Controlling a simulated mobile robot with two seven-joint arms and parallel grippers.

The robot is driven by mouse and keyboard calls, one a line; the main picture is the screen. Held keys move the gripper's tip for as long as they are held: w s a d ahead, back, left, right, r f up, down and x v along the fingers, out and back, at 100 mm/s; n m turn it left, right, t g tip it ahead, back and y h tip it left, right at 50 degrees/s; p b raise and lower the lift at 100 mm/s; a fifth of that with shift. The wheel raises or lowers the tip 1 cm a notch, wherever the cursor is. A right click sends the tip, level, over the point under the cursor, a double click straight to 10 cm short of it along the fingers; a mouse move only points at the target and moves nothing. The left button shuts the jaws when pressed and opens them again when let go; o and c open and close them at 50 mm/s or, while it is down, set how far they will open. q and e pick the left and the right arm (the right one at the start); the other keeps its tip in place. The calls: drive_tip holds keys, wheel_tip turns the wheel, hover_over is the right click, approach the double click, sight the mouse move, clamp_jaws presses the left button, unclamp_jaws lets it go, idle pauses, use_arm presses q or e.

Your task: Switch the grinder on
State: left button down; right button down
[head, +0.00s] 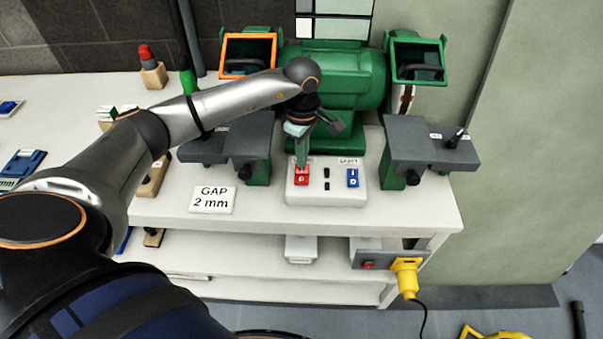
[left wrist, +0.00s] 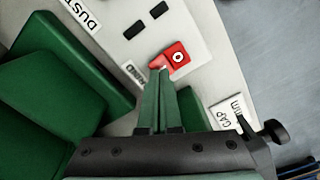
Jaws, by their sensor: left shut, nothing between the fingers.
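The green bench grinder (head: 335,80) stands at the back of the white bench. In front of it is a white switch box (head: 326,196) with a red rocker switch (head: 302,180) on the left and a blue one (head: 352,177) on the right. In the left wrist view the red rocker (left wrist: 178,56) shows a white ring mark beside a partly covered label reading GRIND. My left gripper (head: 302,161) is shut and empty, pointing down at the red rocker. Its green fingertips (left wrist: 161,72) overlap the rocker's edge; I cannot tell whether they press it. My right gripper is out of view.
Grey tool rests (head: 430,150) with dark knobs flank the switch box. A GAP 2 mm card (head: 212,200) lies left of it. Below the bench edge, a grey power strip (head: 378,260) with a red switch holds a yellow plug (head: 407,276).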

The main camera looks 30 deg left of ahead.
use_arm(q)
drive_tip(key=shift+f+b, duration=0.5)
drive_tip(key=shift+f, duration=0.15)
drive_tip(key=shift+r+p, duration=2.35)
drive_tip(key=shift+r, duration=1.25)
